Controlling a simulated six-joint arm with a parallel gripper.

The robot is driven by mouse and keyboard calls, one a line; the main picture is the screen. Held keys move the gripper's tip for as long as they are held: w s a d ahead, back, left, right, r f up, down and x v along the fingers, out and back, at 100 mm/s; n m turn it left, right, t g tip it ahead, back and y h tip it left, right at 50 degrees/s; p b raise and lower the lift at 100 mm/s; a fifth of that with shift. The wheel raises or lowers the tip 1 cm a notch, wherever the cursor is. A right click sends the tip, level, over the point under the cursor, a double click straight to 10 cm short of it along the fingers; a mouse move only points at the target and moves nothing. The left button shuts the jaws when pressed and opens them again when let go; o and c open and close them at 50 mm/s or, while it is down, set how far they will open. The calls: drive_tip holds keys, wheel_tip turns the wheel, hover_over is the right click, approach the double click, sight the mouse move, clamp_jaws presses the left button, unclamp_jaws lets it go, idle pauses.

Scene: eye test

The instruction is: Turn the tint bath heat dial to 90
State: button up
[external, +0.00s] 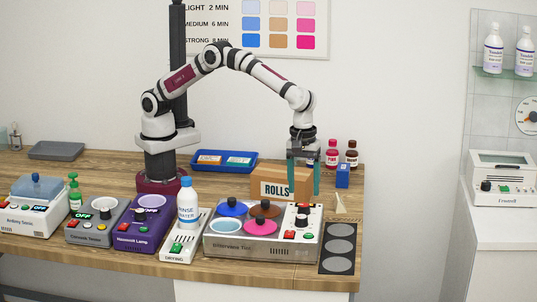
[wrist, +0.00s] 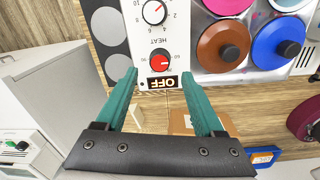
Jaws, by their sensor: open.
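The tint bath (external: 262,250) is a pale and grey unit with several round coloured lids at the front right of the bench. In the wrist view, its white panel (wrist: 181,43) carries a heat dial (wrist: 160,63) with a red face, under the word HEAT. The dial's pointer seems to point right, but its exact setting is too small to read. My gripper (external: 304,186) is open and empty above the back of the panel. In the wrist view, its teal fingers (wrist: 160,76) stand apart on either side of the heat dial's near edge, not gripping it.
A second numbered dial (wrist: 153,12) and a black OFF sign (wrist: 164,83) flank the heat dial. A brown ROLLS box (external: 270,190) and a blue tray (external: 222,168) stand behind the tint bath. A dark strip with grey discs (external: 340,247) lies to its right.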

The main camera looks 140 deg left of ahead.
sight(304, 205)
wheel_tip(304, 205, down, 5)
drive_tip(key=shift+w+r, duration=0.1)
drive_tip(key=shift+r, duration=0.05)
clamp_jaws()
idle(0.4)
